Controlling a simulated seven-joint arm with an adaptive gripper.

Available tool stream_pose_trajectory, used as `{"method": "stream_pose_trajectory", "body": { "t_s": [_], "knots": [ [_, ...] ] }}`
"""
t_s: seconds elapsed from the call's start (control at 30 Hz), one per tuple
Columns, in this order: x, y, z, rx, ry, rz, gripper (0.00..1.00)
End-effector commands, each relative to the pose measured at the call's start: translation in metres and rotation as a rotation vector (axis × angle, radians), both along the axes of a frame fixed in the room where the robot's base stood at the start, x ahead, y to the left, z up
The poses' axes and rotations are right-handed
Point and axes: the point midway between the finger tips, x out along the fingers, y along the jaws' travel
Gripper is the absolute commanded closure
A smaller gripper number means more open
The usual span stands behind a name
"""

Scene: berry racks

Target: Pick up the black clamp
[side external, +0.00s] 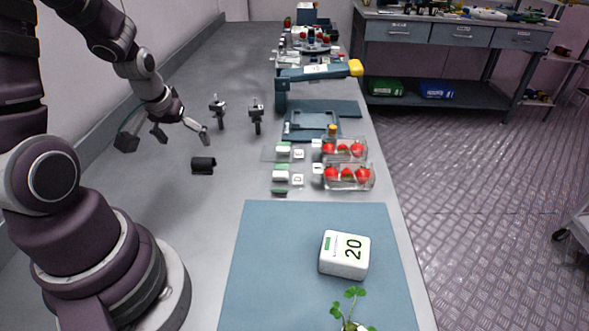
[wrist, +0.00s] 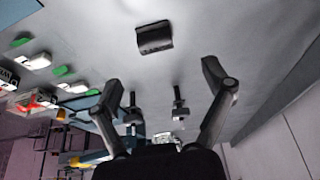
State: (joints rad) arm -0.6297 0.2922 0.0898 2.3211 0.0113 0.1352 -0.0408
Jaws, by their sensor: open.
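Two small dark upright clamp-like pieces stand on the grey bench, a left one (side external: 218,108) and a right one (side external: 256,114). Both show in the wrist view, one at left (wrist: 133,112) and one at right (wrist: 180,106). A black curved, half-tube piece (side external: 203,165) lies nearer the side camera, and at the top of the wrist view (wrist: 154,38). I cannot tell for certain which is the black clamp. My gripper (side external: 181,135) is open and empty above the bench, left of the upright pieces and beyond the half-tube piece. Its spread fingers (wrist: 162,78) show in the wrist view.
Clear boxes of red berries (side external: 347,178) and small white-and-green blocks (side external: 281,174) stand right of the half-tube piece. A blue device with a yellow end (side external: 318,72) stands farther back. A white box marked 20 (side external: 344,255) sits on a blue mat (side external: 270,270).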

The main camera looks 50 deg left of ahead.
Motion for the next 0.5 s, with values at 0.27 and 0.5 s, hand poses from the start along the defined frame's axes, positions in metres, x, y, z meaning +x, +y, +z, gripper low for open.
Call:
{"method": "stream_pose_trajectory", "body": {
  "t_s": [0.27, 0.5],
  "knots": [
    [0.01, 0.007, -0.033, -0.003, 0.002, -0.004, 0.2],
    [0.025, 0.014, -0.067, -0.003, 0.004, -0.003, 0.2]
  ]
}}
